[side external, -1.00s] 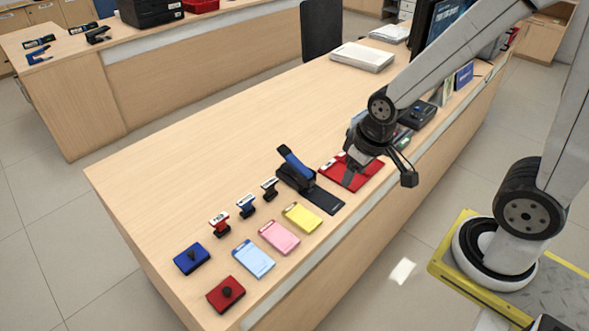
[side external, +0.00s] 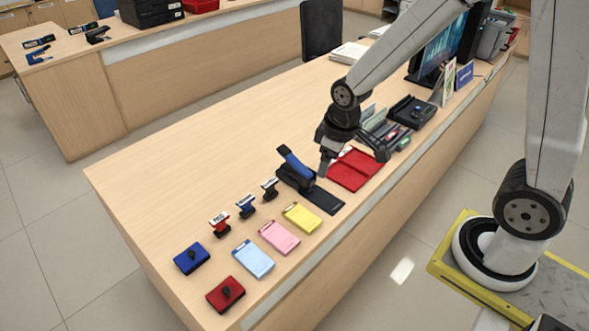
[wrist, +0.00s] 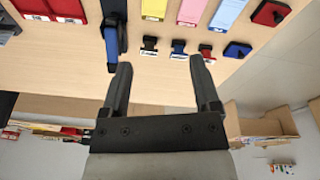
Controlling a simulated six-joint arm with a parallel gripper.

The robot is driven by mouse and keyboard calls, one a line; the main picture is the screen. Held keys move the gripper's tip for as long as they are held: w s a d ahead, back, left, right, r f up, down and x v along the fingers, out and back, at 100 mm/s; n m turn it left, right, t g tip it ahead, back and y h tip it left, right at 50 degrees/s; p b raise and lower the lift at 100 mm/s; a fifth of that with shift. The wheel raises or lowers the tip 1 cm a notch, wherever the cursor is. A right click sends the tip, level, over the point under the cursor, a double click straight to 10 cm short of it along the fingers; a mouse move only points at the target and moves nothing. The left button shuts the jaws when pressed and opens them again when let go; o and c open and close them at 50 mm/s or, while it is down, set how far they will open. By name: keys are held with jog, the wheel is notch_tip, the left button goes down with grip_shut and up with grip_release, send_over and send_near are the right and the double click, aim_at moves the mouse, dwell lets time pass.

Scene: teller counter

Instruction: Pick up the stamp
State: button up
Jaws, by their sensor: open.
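Three small handled stamps with white labels stand in a row on the counter: a red one (side external: 219,224), a blue one (side external: 245,206) and a black one (side external: 270,188). They also show in the wrist view as black (wrist: 150,44), blue (wrist: 178,47) and red (wrist: 205,51). A larger black device with a blue lever (side external: 295,170) stands on a dark pad (side external: 325,201); I cannot tell whether it is a stamp or a stapler. My gripper (side external: 352,160) is open and empty, above the counter beside this device and the red folder. In the wrist view, my gripper (wrist: 160,64) points toward the row.
Yellow (side external: 302,217), pink (side external: 279,237) and light blue (side external: 253,259) cards lie in front of the stamps. A blue pad (side external: 192,259) and a red pad (side external: 226,295), both knobbed, sit at the near end. A red folder (side external: 355,170) lies right. The counter behind is clear.

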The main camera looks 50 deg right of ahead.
jog(key=w+f+n+g, duration=0.1)
jog(key=w+f+n, duration=0.25)
jog(key=w, duration=0.35)
jog(key=w+f+n, duration=0.3)
jog(key=w+n, duration=0.1)
jog(key=w, duration=0.2)
jog(key=n+g, duration=0.1)
jog(key=n, duration=0.6)
send_over(270, 190)
jog(key=shift+m, duration=0.25)
jog(key=f, duration=0.9)
jog(key=shift+w+d, duration=0.3)
jog(key=shift+d, duration=0.05)
jog(key=shift+w+f+n, duration=0.25)
jog(key=shift+f+n, duration=0.15)
jog(key=shift+f, duration=0.15)
jog(key=shift+f, duration=0.15)
jog(key=shift+f, duration=1.15)
jog(key=shift+s+f, duration=0.1)
jog(key=shift+f, duration=2.5)
grip_shut()
